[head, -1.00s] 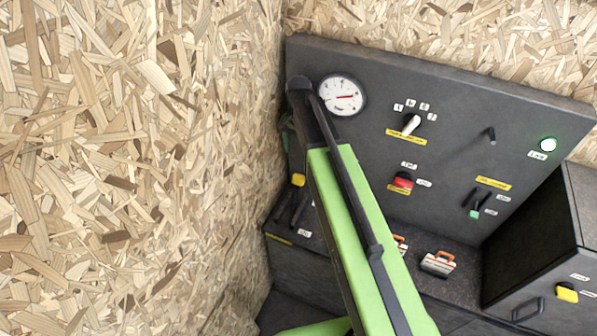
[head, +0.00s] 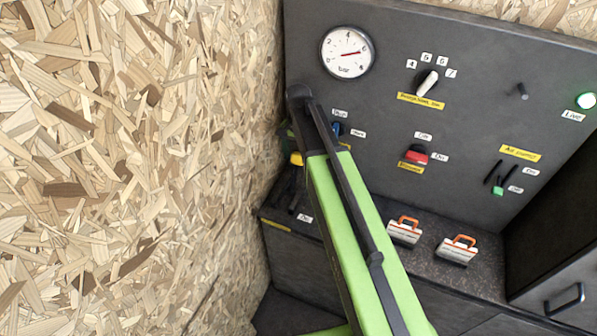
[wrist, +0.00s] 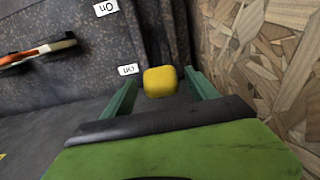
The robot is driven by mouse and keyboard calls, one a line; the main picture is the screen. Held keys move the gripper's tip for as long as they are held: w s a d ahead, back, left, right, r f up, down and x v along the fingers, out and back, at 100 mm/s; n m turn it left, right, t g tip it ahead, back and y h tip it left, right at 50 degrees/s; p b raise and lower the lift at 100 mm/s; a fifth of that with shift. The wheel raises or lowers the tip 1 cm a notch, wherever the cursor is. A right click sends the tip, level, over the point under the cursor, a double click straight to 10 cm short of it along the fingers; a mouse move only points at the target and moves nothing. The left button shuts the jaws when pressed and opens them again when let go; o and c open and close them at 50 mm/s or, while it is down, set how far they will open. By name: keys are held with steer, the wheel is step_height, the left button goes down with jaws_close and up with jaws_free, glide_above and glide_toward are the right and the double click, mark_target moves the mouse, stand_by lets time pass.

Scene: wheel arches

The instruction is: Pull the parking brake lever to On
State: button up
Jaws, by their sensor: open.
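The parking brake lever shows as a yellow knob (head: 296,159) at the left end of the console, close to the wooden wall, partly hidden by my arm in the head view. In the wrist view the yellow knob (wrist: 160,81) sits between the two green fingers of my gripper (wrist: 160,88), near their tips. The gripper is open, with a gap visible on either side of the knob. An "On" label (head: 305,218) lies on the ledge below the lever. The lever's shaft is hidden in the wrist view.
The wooden wall (head: 140,170) stands close on the left. The dark panel carries a pressure gauge (head: 347,52), a white rotary knob (head: 427,83), a red switch (head: 416,155) and a blue knob (head: 337,129). Two orange-handled boxes (head: 404,231) (head: 458,251) stand on the ledge.

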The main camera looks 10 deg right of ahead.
step_height(320, 180, down, 3)
steer(key=shift+r+b, duration=0.2)
steer(key=shift+b, duration=0.4)
steer(key=shift+r, duration=0.15)
jaws_close()
